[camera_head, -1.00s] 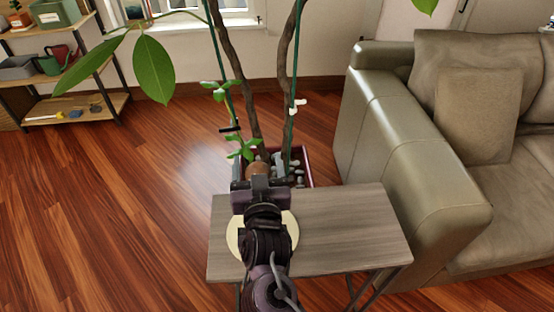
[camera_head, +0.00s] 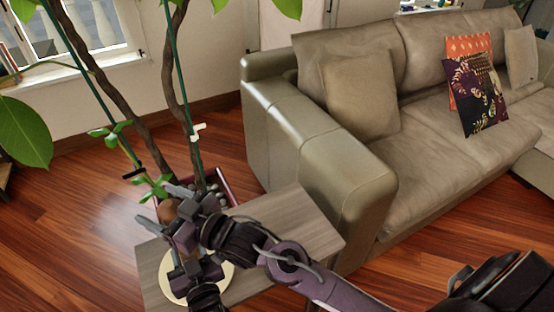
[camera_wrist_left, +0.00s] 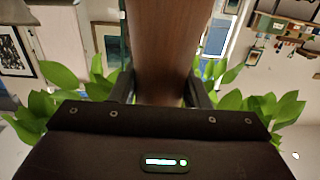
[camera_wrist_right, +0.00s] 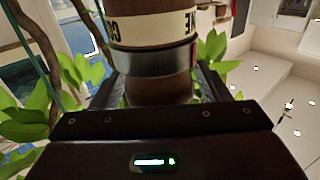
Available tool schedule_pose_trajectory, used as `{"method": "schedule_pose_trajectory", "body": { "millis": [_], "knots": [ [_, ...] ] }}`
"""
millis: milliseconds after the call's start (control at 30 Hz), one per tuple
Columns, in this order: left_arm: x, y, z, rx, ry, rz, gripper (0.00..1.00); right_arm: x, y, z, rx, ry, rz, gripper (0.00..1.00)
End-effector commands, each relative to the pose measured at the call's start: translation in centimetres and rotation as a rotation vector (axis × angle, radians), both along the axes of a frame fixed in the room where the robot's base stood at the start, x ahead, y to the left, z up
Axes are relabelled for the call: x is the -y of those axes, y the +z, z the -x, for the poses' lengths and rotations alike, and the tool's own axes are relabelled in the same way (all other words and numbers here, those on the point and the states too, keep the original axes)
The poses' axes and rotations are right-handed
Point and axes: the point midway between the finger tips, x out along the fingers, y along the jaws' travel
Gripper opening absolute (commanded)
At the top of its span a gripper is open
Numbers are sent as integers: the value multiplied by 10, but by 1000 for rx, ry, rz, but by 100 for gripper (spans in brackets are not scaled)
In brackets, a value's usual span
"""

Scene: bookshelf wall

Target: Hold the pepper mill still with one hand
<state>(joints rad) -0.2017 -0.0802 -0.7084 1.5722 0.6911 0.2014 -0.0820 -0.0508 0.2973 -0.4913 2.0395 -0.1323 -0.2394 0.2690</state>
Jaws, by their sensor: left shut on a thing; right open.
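The brown wooden pepper mill shows only its rounded top (camera_head: 168,210) in the head view, above the small table. My left gripper (camera_wrist_left: 160,88) is shut on the mill's smooth brown body (camera_wrist_left: 160,45) in the left wrist view. In the head view the left gripper is mostly hidden below my right arm. My right gripper (camera_head: 172,214) is open around the upper mill. In the right wrist view the mill's metal band and cream lettered label (camera_wrist_right: 155,35) stand between the spread fingers (camera_wrist_right: 160,85); I cannot tell whether they touch it.
A cream round disc (camera_head: 226,280) lies on the grey wood table (camera_head: 290,222). A potted plant with thick stems (camera_head: 178,90) stands just behind, its pot (camera_head: 224,185) partly hidden. A grey-green sofa (camera_head: 300,130) borders the table on the right. Open floor (camera_head: 70,215) lies left.

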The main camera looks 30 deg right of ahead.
Motion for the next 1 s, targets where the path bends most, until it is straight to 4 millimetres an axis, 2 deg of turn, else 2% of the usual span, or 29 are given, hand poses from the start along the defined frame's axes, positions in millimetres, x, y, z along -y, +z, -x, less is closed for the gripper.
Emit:
{"method": "schedule_pose_trajectory", "body": {
  "millis": [33, 867, 1000],
  "knots": [
    [-1, -7, 2, -16, 0, -7, 11, 1, 0, -1, 6, 42, 7, 69],
    [-1, -7, 2, -16, 0, -7, 11, -6, 0, 12, -4, 904, 9, 69],
    [-1, -7, 2, -16, 0, -7, 11, 22, -2, 14, -7, 912, 10, 69]
  ]
}}
